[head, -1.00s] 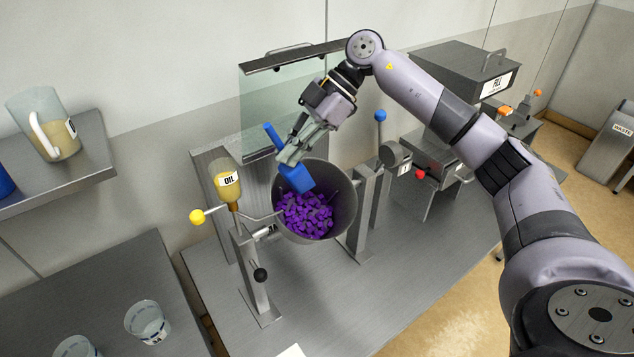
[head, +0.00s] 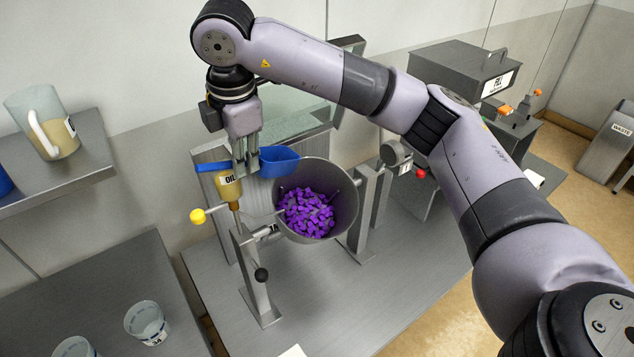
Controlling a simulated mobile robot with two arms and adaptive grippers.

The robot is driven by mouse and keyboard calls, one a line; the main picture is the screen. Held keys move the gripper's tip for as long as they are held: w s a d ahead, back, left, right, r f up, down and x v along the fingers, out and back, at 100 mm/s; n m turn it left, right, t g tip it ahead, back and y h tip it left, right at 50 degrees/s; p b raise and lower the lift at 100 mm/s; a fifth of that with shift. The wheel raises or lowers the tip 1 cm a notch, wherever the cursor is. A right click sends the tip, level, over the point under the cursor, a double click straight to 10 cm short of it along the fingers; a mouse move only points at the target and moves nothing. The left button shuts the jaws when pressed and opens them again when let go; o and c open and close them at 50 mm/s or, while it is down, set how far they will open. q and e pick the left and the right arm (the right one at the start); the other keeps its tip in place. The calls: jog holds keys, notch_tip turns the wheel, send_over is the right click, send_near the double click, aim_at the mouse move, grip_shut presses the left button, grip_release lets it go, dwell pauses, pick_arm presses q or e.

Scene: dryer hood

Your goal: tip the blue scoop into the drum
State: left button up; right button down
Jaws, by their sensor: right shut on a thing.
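The blue scoop (head: 279,161) is held in my right gripper (head: 246,168), which is shut on its handle. The scoop's bowl points right, roughly level, above the upper left rim of the drum. The drum (head: 346,200) is an open metal bowl tilted towards me on its stand. I cannot see whether anything is in the scoop. My left gripper is not in view.
The oil bottle (head: 228,190) stands just under the gripper, left of the drum, near a yellow knob (head: 197,216). A glass shield (head: 290,122) is behind. A jug (head: 43,122) sits on the left shelf, and cups (head: 147,322) stand on the lower left table.

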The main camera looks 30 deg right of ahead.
aim_at(216, 162)
jog(key=a+r+h, duration=0.2)
jog(key=shift+a+r, duration=0.4)
jog(key=shift+s+a+f+t+h, duration=0.15)
jog(key=shift+a+f+h, duration=0.05)
jog(key=shift+a+h, duration=0.25)
jog(key=shift+s+a+f+t+h, duration=0.1)
jog(key=shift+a+f+t+h, duration=0.05)
jog(key=shift+a+h, duration=0.3)
